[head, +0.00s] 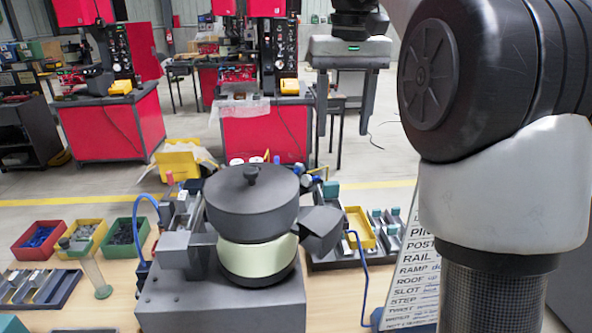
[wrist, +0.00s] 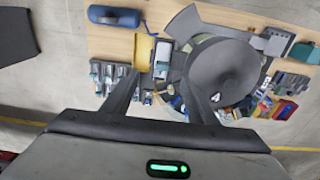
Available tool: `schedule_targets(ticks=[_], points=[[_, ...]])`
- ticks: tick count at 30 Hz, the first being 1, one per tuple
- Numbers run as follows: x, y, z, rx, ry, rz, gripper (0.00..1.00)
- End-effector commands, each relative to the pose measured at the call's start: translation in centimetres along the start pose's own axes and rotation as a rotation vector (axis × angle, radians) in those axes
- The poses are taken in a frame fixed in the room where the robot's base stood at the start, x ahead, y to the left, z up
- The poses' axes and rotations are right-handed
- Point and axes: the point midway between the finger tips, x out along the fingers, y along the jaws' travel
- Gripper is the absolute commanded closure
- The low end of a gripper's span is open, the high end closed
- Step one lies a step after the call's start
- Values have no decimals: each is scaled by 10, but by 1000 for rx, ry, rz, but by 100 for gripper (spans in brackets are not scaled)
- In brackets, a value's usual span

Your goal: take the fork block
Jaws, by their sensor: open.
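I cannot pick out the fork block for certain; the small blocks are too small to tell apart. Several grey and teal blocks sit in a sectioned tray (head: 330,262) right of the bowl feeder (head: 250,215). Small blocks also lie around a yellow tray (wrist: 145,58) in the wrist view. My gripper (head: 345,120) hangs, open and empty, beyond the feeder in the head view. In the wrist view my gripper's two fingers (wrist: 161,88) stand wide apart with nothing held between them, above the bench.
Red (head: 38,237), yellow (head: 82,236) and green (head: 122,235) bins stand left of the feeder. A tray of metal parts (head: 38,288) lies in front of them. A label board (head: 410,280) stands at right. A blue case (wrist: 114,16) lies on the bench. Red machines stand behind.

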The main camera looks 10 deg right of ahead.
Motion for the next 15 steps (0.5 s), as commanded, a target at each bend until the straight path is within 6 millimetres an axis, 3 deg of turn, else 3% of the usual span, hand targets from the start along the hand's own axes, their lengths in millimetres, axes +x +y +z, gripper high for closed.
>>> schedule_targets(ticks=[3, 8, 15], points=[[6, 0, -17, -1, -35, 1, 47], [15, 1, -22, -1, -54, 1, 47], [63, 0, -19, -2, -56, 2, 47]])
